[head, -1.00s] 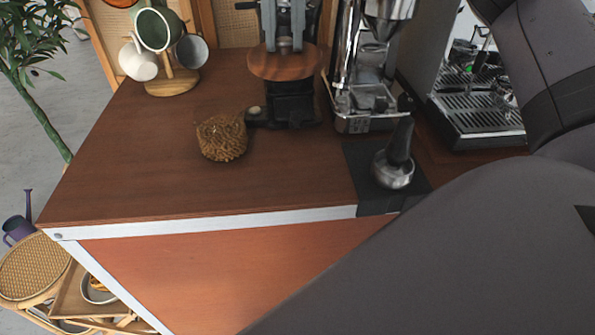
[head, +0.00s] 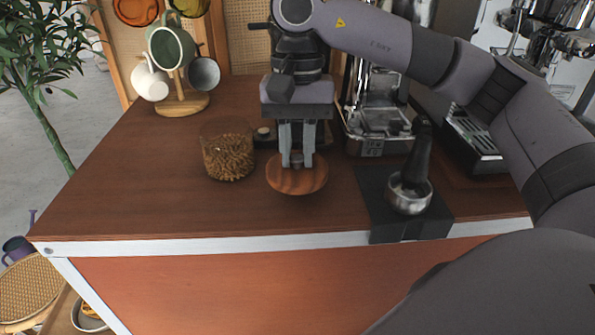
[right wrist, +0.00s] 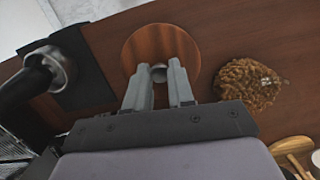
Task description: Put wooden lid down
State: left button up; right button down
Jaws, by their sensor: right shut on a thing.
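The round wooden lid (head: 290,186) has a small metal-looking knob on top. In the head view it is at or just above the counter, right of the glass jar; I cannot tell whether it touches the wood. In the right wrist view the lid (right wrist: 165,42) lies beyond the fingertips. My right gripper (head: 296,160) points down and is shut on the lid's knob; it also shows in the right wrist view (right wrist: 160,80). The open glass jar (head: 228,155), full of brown pieces, stands left of the lid. My left gripper is not in view.
A portafilter (head: 410,192) rests on a black mat (head: 380,205) right of the lid. A mug tree (head: 182,104) stands at the back left, with espresso machinery (head: 375,115) behind. The counter's left and front (head: 135,200) are clear.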

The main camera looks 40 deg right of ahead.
aim_at(297, 155)
jog(key=shift+f, duration=2.05)
jog(key=shift+f+b, duration=0.2)
jog(key=shift+b, duration=0.1)
jog(key=c, duration=1)
grip_release()
jog(key=shift+r, duration=0.1)
